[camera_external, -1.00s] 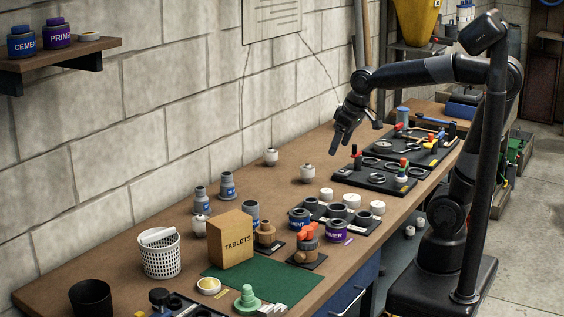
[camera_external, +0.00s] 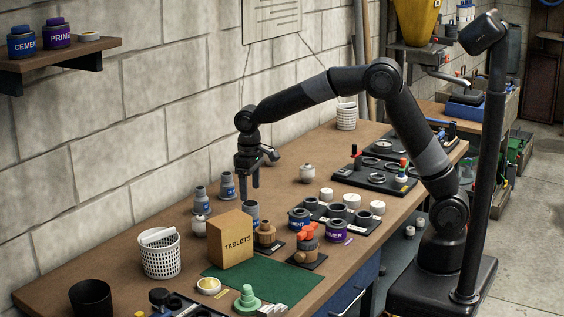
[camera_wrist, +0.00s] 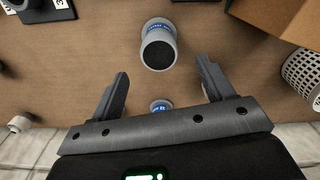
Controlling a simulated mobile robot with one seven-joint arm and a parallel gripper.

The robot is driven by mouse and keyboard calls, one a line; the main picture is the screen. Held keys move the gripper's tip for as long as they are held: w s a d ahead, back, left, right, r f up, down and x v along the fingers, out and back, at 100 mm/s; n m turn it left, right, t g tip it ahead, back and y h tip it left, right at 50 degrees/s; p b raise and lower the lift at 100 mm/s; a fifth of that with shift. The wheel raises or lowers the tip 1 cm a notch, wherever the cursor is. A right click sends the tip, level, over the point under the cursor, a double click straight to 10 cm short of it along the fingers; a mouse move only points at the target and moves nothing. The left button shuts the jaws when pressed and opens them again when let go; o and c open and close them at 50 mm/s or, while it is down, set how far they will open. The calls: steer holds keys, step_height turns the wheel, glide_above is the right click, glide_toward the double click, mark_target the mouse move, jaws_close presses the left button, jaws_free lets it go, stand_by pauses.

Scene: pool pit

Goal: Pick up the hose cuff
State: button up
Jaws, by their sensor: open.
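Grey hose cuffs with blue labels stand on the bench in the external view: one (camera_external: 200,201) at the left, one (camera_external: 227,187) nearer the wall, and one (camera_external: 252,213) partly hidden behind the tablets box. My gripper (camera_external: 248,180) points down above the bench, right of the wall-side cuff and apart from it. In the wrist view my gripper (camera_wrist: 161,70) is open with nothing between its fingers. One cuff (camera_wrist: 158,46) shows its dark open top just beyond the fingertips. Another cuff (camera_wrist: 160,105) shows between the fingers, partly covered by the gripper body.
Brown fittings (camera_external: 265,234) and a tray of cans and lids (camera_external: 338,213) lie to the right. The block wall (camera_external: 150,130) runs close behind. Bare bench lies around a white knob (camera_external: 307,173).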

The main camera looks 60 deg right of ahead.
mark_target(249, 204)
steer(key=shift+w+a+f, duration=0.1)
steer(key=shift+a+f, duration=0.1)
steer(key=shift+f, duration=0.2)
step_height(249, 204, down, 5)
steer(key=shift+r, duration=0.15)
steer(key=shift+d+f, duration=0.2)
steer(key=shift+f, duration=2.7)
steer(key=shift+c, duration=0.5)
steer(key=c, duration=0.8)
steer(key=shift+r, duration=0.15)
